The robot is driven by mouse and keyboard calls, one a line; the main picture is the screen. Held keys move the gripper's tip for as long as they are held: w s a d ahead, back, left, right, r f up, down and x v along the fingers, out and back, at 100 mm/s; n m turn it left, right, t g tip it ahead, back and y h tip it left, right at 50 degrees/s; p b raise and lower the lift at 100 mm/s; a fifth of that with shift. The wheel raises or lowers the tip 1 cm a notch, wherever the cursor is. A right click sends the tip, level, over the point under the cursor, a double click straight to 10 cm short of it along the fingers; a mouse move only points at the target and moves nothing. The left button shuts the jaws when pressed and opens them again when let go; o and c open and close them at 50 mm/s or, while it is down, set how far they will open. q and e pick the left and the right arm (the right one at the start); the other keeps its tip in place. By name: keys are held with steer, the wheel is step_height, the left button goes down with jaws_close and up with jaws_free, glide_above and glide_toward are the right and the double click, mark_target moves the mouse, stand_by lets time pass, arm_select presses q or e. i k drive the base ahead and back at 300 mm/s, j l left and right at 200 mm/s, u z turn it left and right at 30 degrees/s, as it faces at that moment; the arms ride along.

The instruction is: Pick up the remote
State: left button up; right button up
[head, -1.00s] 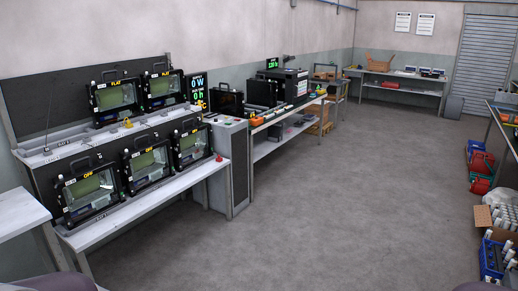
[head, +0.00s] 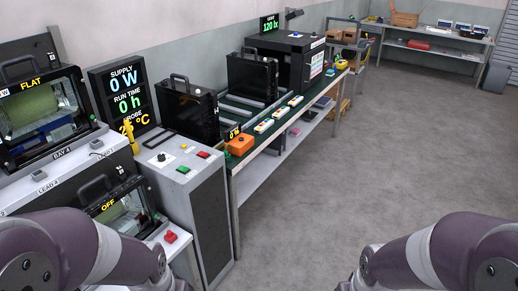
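No object can be surely told as the remote. Several small pale pieces with coloured marks lie in a row along the front of the green-topped bench, among them a near one (head: 264,126), a middle one (head: 280,113) and a far one (head: 295,101); they are too small to identify surely. An orange box (head: 240,144) sits at the bench's near end, by a small "0 W" display. Both my arms show at the bottom edge, but neither gripper is in view.
A grey control cabinet (head: 196,213) with coloured buttons stands at the near end of the green-topped bench (head: 249,160). Black housings, one (head: 187,108) with a handle, stand behind. A supply display (head: 124,95) is at left. Grey floor is open to the right.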

mark_target(276, 115)
steer(key=i, duration=1.65)
